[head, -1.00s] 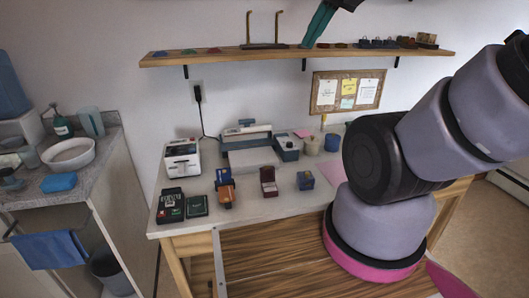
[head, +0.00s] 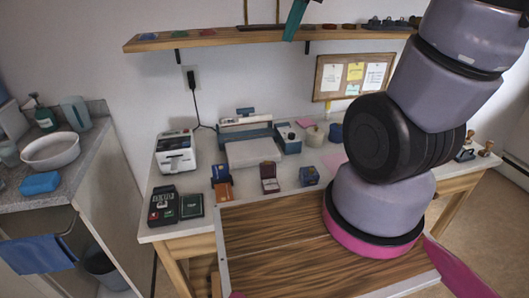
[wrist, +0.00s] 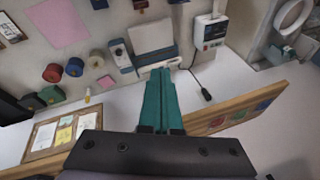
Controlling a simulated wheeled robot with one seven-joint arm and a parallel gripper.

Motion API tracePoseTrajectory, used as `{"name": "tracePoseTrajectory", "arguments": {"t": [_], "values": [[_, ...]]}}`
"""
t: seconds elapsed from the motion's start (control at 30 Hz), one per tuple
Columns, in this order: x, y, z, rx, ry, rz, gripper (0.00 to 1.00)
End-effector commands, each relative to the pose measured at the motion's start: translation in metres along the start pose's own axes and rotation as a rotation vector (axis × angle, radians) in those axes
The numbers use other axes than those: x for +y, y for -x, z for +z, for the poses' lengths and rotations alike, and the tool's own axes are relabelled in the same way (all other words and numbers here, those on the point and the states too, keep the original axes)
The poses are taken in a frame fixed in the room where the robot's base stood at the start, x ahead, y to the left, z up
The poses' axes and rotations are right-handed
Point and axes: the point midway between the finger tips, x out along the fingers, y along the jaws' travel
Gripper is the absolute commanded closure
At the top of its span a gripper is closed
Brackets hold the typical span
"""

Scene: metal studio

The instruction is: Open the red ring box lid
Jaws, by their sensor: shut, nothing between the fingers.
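The small dark red ring box (head: 269,186) is on the desk in the head view, between an orange box and a small blue box. Its lid (head: 268,169) appears raised at the back, with a pale patch showing in front of it. My gripper's teal fingers (wrist: 160,82) are together and empty in the wrist view. They also show at the top edge of the head view (head: 295,20), high by the wall shelf, well above and apart from the ring box.
Dark boxes (head: 163,206), the orange box (head: 223,190) and the blue box (head: 309,175) flank the ring box. A white device (head: 176,152) and a blue-grey machine (head: 250,145) stand behind. The shelf (head: 220,38) is close to my gripper. Bare wood (head: 270,230) lies in front.

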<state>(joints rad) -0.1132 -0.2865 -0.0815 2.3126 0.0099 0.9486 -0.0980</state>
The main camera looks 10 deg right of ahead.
Motion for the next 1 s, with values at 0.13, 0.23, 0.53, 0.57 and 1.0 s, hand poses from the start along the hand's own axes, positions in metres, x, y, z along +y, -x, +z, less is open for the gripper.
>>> {"name": "tracePoseTrajectory", "arguments": {"t": [0.13, 0.23, 0.53, 0.57, 1.0], "values": [[-0.004, -0.043, -0.019, -0.101, 0.016, 0.034, 1.0], [-0.006, -0.08, -0.032, -0.178, 0.032, 0.065, 1.0], [0.0, -0.21, -0.044, -0.4, 0.093, 0.179, 1.0], [0.002, -0.223, -0.044, -0.42, 0.099, 0.192, 1.0], [0.029, -0.336, -0.022, -0.587, 0.167, 0.308, 1.0]]}}
